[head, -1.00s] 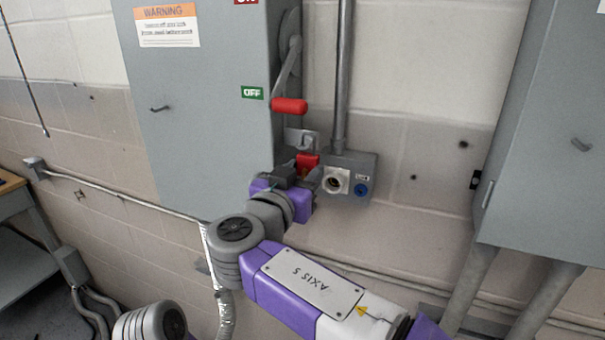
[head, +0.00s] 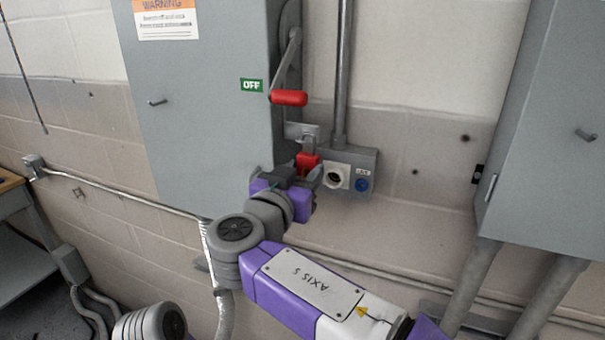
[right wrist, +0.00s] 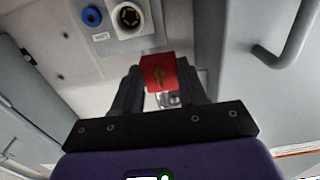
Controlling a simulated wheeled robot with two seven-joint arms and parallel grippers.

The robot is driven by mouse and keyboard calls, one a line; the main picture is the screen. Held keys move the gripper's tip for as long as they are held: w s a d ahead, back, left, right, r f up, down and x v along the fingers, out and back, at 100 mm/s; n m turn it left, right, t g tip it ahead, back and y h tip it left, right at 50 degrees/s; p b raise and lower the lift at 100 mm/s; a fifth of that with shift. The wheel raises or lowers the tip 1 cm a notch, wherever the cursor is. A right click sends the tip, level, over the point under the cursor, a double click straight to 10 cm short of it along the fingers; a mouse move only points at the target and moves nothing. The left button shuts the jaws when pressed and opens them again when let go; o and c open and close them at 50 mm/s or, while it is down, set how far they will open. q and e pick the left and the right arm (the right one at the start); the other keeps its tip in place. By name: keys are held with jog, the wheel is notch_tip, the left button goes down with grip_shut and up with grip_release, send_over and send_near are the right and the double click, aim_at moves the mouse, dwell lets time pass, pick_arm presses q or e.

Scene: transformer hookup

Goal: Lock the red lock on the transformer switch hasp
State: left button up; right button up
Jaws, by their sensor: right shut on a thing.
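The red lock (head: 307,162) is between the fingers of my right gripper (head: 305,174), just below the hasp (head: 300,131) on the side of the grey switch box (head: 205,110). In the right wrist view the red lock (right wrist: 159,73) sits between the two dark fingertips of my right gripper (right wrist: 158,85), which is shut on it. The lock's shackle is mostly hidden, so I cannot tell whether it passes through the hasp. The switch lever with its red handle (head: 289,98) hangs down next to the green OFF label (head: 252,86). My left gripper is not in view.
A grey outlet box (head: 352,172) with a round socket and a blue button is right of the lock, under a vertical conduit (head: 342,70). Another grey cabinet (head: 555,130) stands at the right.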

jog(key=o, duration=1.3)
jog(key=shift+c, duration=0.2)
jog(key=shift+b+v, duration=0.8)
jog(key=shift+v, duration=0.5)
jog(key=shift+b+v, duration=0.5)
jog(key=shift+v, duration=0.6)
jog(key=shift+s, duration=0.1)
